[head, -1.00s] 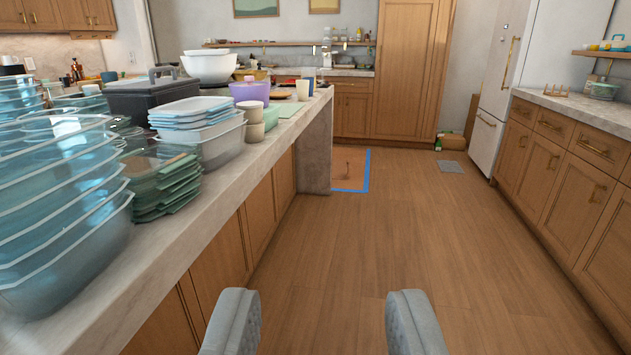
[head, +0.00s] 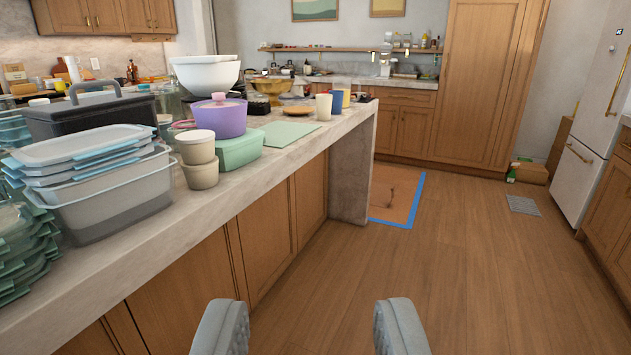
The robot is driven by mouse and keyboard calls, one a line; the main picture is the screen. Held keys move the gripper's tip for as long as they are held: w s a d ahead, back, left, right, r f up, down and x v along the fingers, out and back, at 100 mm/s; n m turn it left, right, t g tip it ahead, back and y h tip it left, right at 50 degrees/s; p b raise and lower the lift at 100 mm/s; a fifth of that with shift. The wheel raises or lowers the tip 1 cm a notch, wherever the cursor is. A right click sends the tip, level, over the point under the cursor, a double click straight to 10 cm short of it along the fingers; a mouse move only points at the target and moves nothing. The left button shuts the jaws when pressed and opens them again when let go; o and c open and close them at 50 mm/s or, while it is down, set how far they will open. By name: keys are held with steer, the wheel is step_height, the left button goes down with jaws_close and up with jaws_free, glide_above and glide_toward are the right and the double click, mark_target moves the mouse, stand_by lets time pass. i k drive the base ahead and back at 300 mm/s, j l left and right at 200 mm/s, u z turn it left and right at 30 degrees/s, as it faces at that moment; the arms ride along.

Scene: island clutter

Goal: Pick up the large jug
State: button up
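I cannot pick out a large jug for certain in this view. On the far end of the island counter stand small upright vessels: a cream cup (head: 324,107), a blue one (head: 337,103) and a yellowish one (head: 346,98). They are small in the view, and I cannot tell whether one is a jug. My gripper (head: 309,318) shows at the bottom, its two grey fingers wide apart. It is open and empty, over the floor to the right of the island, touching nothing.
The island (head: 230,205) carries a dark lidded box (head: 85,118), clear tubs (head: 105,195), a purple pot (head: 218,117), stacked beige pots (head: 198,160) and white bowls (head: 205,75). A blue-edged mat (head: 395,193) lies by the island's end.

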mark_target(344, 84)
steer(key=i+l+u, duration=0.15)
steer(key=i+l, duration=0.8)
